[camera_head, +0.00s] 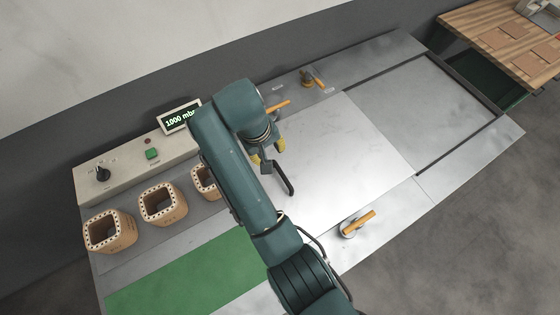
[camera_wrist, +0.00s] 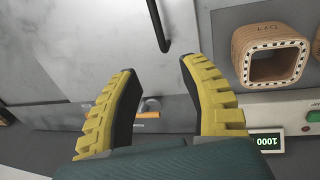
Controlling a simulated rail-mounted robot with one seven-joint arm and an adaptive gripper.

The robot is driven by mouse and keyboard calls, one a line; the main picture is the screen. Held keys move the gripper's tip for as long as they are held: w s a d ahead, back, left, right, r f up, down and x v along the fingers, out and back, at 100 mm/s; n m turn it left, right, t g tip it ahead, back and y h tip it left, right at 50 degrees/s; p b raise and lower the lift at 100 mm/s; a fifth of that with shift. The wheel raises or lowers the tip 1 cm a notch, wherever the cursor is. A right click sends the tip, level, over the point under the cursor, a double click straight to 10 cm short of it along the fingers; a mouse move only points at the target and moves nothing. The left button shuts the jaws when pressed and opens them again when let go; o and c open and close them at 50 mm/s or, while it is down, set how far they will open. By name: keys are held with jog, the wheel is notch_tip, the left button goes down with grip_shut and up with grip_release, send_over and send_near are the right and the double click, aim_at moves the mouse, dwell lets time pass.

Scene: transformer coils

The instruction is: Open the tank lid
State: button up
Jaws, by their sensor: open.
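The tank lid (camera_head: 350,160) is a bright flat metal plate in the middle of the bench, lying level. A black bar handle (camera_head: 288,180) shows at its left side; in the wrist view the handle (camera_wrist: 157,22) is at the top, ending near the gap between the fingertips. My gripper (camera_head: 268,152), with yellow ribbed fingers, is above the bench near the handle's far end, apart from it as far as I can see. In the wrist view my gripper (camera_wrist: 160,66) is open and empty. My arm hides part of the lid's left side.
Orange-handled valves stand behind (camera_head: 311,80) and in front (camera_head: 355,224) of the lid. Several wooden coils (camera_head: 163,204) stand at left, below a control panel with a pressure display (camera_head: 179,117). A dark-railed metal area (camera_head: 430,95) lies clear at right.

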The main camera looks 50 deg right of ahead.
aim_at(282, 175)
jog(key=d+f+b, duration=0.1)
jog(key=f+b, duration=0.1)
jog(key=f, duration=0.3)
jog(key=s+d+f+b, duration=0.1)
jog(key=f+b, duration=0.1)
jog(key=f, duration=0.4)
jog(key=s+d+f+b, duration=0.1)
jog(key=f+b, duration=0.2)
jog(key=f, duration=0.2)
jog(key=shift+s+f, duration=0.1)
jog(key=shift+f, duration=0.25)
grip_shut()
